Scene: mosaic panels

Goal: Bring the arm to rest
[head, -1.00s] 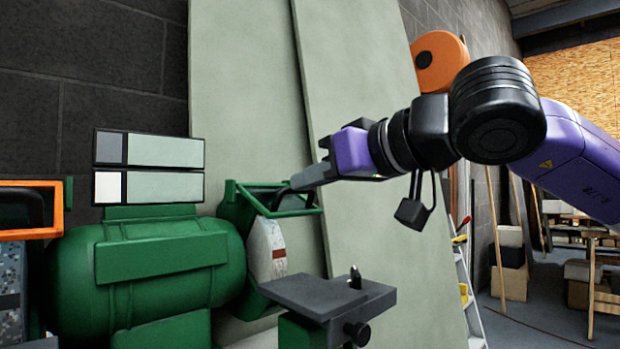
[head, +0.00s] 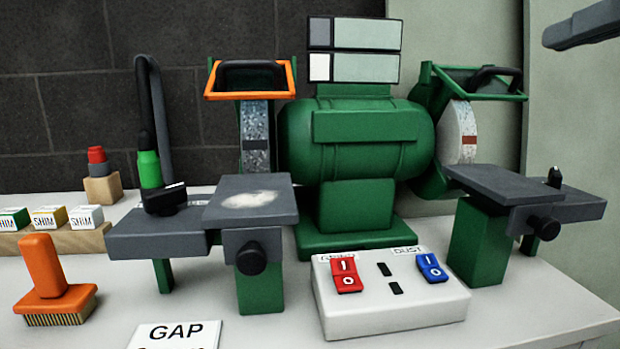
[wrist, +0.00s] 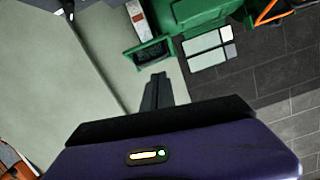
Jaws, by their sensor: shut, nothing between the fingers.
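My gripper (head: 560,36) shows only as grey fingers at the top right corner of the head view, in the air in front of the pale panel. The rest of my arm is outside that view. In the wrist view the fingers (wrist: 157,88) are together and empty, with a pale panel and green grinder parts beyond them. They appear clear of the grinder, though the exact distance is hard to tell.
A green bench grinder (head: 355,140) stands on the white table (head: 540,310), with a switch box (head: 390,300) in front. An orange brush (head: 50,280), shim boxes (head: 48,217) and a GAP card (head: 175,335) are at the left. Air left of my gripper is free.

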